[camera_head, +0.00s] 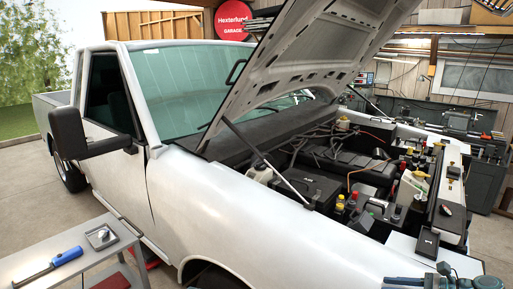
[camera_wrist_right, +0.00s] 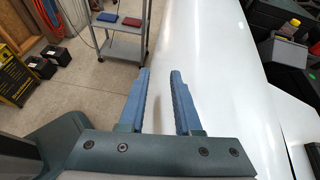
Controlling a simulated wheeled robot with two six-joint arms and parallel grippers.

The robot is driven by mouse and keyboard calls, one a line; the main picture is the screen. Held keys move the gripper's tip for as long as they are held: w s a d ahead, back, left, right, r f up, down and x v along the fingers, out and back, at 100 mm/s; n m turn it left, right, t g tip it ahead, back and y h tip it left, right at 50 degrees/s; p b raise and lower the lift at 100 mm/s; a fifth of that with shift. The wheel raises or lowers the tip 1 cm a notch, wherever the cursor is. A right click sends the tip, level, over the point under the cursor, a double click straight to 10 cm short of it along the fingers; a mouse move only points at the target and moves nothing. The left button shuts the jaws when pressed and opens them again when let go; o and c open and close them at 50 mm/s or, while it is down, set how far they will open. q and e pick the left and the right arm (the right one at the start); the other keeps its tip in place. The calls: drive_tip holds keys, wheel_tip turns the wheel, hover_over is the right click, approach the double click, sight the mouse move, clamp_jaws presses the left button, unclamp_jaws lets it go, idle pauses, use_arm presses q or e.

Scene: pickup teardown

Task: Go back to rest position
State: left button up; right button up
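My right gripper (camera_wrist_right: 160,72) shows in the right wrist view. Its two blue fingers are apart, with nothing between them. Behind and beyond them is the white fender of the pickup (camera_wrist_right: 215,50); I cannot tell how far the fingers are from it. In the head view, teal and dark parts of my own arm show at the bottom right edge, but the fingers cannot be made out there. My left gripper is not in view. The white pickup (camera_head: 225,205) stands with its hood (camera_head: 300,60) raised and its engine bay (camera_head: 340,165) open.
A grey cart (camera_head: 85,255) with a blue-handled tool (camera_head: 66,257) and a metal tray (camera_head: 101,237) stands left of the pickup. The cart (camera_wrist_right: 150,38) also shows in the wrist view. A workbench (camera_head: 480,160) is at the right. Floor is clear at far left.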

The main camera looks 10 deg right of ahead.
drive_tip(key=w+a+f+n+g+h+b, duration=0.15)
drive_tip(key=a+f+n+g, duration=0.35)
drive_tip(key=a, duration=0.6)
drive_tip(key=w+a+f+n+g+h+b, duration=0.1)
drive_tip(key=w+a+f+n+g, duration=0.2)
drive_tip(key=a+f+n, duration=0.65)
use_arm(q)
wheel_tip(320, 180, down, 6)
drive_tip(key=b, duration=0.3)
use_arm(e)
drive_tip(key=s+a+f+n+h, duration=0.1)
drive_tip(key=s+a+n+h, duration=0.1)
drive_tip(key=a+n, duration=0.3)
drive_tip(key=s+a+f+n+g+h, duration=0.1)
drive_tip(key=s+a+f+n+h, duration=0.1)
drive_tip(key=a+n, duration=0.3)
drive_tip(key=s+a+f+n+h, duration=0.1)
drive_tip(key=a+n+h, duration=0.3)
drive_tip(key=a, duration=0.7)
drive_tip(key=shift+s+a+f+n+g, duration=0.15)
drive_tip(key=shift+s+f+n+g, duration=0.2)
drive_tip(key=shift+s+n, duration=0.4)
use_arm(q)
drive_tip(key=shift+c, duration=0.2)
use_arm(e)
drive_tip(key=shift+w, duration=0.1)
